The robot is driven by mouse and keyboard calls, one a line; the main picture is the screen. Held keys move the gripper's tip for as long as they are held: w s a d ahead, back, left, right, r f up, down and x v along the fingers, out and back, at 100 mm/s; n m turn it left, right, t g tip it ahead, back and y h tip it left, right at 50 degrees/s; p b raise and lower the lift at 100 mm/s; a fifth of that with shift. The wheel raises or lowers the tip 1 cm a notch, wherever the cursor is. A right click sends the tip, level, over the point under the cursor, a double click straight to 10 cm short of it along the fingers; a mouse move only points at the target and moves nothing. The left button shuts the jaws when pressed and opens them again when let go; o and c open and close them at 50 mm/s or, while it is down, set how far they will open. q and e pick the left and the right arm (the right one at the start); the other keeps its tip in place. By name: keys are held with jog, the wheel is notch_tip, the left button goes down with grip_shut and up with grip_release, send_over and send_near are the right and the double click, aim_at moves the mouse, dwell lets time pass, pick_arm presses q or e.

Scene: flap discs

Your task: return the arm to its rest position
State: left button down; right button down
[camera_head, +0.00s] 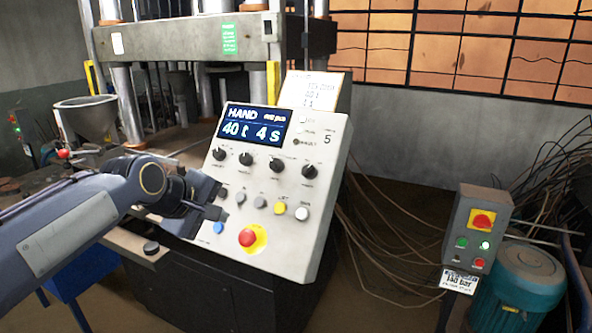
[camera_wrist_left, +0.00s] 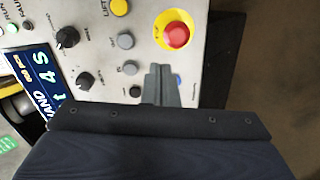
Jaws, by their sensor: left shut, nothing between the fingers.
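My left arm comes in from the left in the head view, and its gripper (camera_head: 218,211) is in front of the lower left part of a white control panel (camera_head: 325,220). The gripper is shut and empty. In the left wrist view its closed fingers (camera_wrist_left: 161,72) point at the panel face, between the grey buttons and the red emergency stop (camera_wrist_left: 177,36). I cannot tell whether the fingertips touch the panel. The panel display (camera_head: 252,127) reads HAND, 40 t, 4 s. My right gripper is not in view.
A press with metal columns (camera_head: 127,103) stands behind the panel. A metal hopper (camera_head: 88,117) is at the left. At the right are a small switch box (camera_head: 476,232), a teal motor (camera_head: 520,285) and loose cables. Floor between panel and switch box shows cables.

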pick_arm(q)
jog(key=s+f+m+g, duration=0.1)
jog(key=s+f+m, duration=0.2)
jog(key=s+f, duration=0.3)
jog(key=s+f+m+g, duration=0.1)
jog(key=s+f+m, duration=0.3)
jog(key=s, duration=0.9)
jog(key=s+f+m+g, duration=0.1)
jog(key=s+f+m, duration=0.2)
jog(key=s+f, duration=0.4)
jog(key=s, duration=0.2)
jog(key=shift+s+a+f+m, duration=0.15)
jog(key=shift+s+f+m, duration=0.15)
